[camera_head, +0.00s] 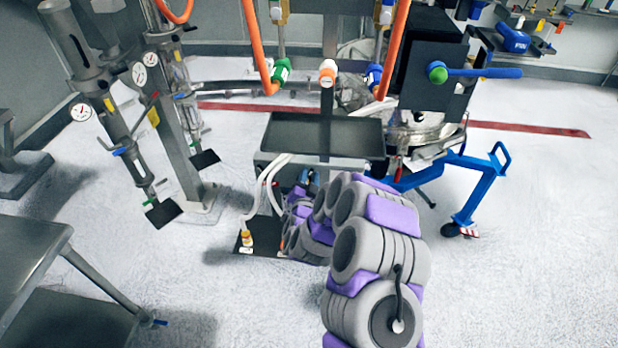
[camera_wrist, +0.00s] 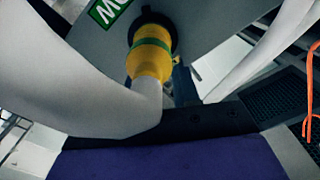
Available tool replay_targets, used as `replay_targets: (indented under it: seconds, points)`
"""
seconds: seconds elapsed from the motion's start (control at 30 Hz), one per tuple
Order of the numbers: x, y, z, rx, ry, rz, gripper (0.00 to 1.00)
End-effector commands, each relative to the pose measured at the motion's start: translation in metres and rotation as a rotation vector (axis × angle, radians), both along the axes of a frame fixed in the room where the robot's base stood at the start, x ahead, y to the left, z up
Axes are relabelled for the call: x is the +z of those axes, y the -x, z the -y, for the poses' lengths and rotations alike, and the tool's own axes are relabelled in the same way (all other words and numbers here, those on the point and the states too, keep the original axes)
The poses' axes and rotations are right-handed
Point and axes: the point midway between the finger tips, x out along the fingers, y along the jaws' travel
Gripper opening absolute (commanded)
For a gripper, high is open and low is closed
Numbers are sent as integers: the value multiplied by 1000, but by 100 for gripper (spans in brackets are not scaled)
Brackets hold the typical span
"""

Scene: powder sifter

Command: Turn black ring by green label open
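In the wrist view, a green label (camera_wrist: 108,11) with white letters sits on a grey surface at the top, cut off by the frame edge. Beside it, a black ring (camera_wrist: 173,35) surrounds the base of a yellow fitting (camera_wrist: 148,66) with a green band. A white hose (camera_wrist: 100,95) runs from this fitting to the upper left. My gripper (camera_head: 297,205) is low by the dark-topped stand in the head view, mostly hidden behind my arm. Purple and black parts of my wrist fill the bottom of the wrist view. Its fingertips cannot be made out, and no grip on the ring shows.
A stand with a dark tray top (camera_head: 325,135) is in front of my arm, with white hoses (camera_head: 265,185) hanging at its left. A blue wheeled frame (camera_head: 470,185) stands right. The floor at right front is clear.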

Motion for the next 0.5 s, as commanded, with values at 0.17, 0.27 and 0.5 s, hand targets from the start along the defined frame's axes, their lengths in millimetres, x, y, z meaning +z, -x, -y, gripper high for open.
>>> replay_targets:
  seconds: [0.17,0.27,0.5]
  points:
    - [0,0,0,0,0,1,13]
    - [0,0,0,0,0,0,4]
    - [0,0,0,0,0,1,0]
